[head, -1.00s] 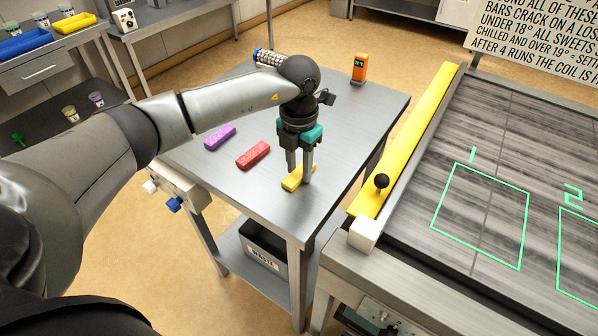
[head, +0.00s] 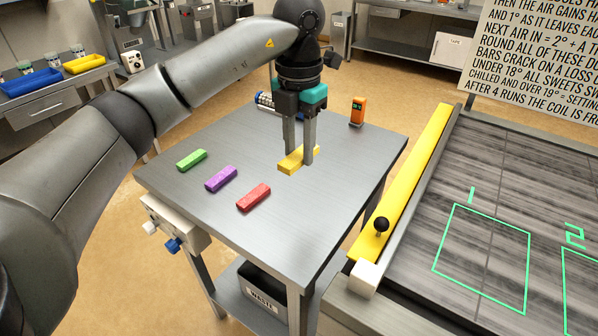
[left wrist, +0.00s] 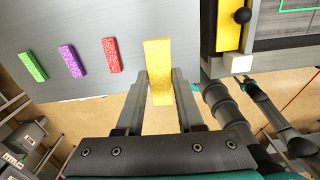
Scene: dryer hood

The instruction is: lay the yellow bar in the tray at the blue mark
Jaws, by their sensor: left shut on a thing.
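The yellow bar (head: 289,165) is gripped between the fingers of my left gripper (head: 299,157), which points down and holds it over the grey table. In the left wrist view the yellow bar (left wrist: 158,70) sticks out beyond the two fingers. A blue tray (head: 30,80) and a yellow tray (head: 83,65) stand on a bench at the far left. I cannot make out a blue mark on a tray, so I cannot tell which tray is meant.
Green (head: 192,160), purple (head: 221,179) and red (head: 253,197) bars lie on the table (head: 225,230). An orange device (head: 357,111) stands at its back right corner. To the right is a surface with green outlines (head: 484,258), edged by a yellow strip (head: 415,170).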

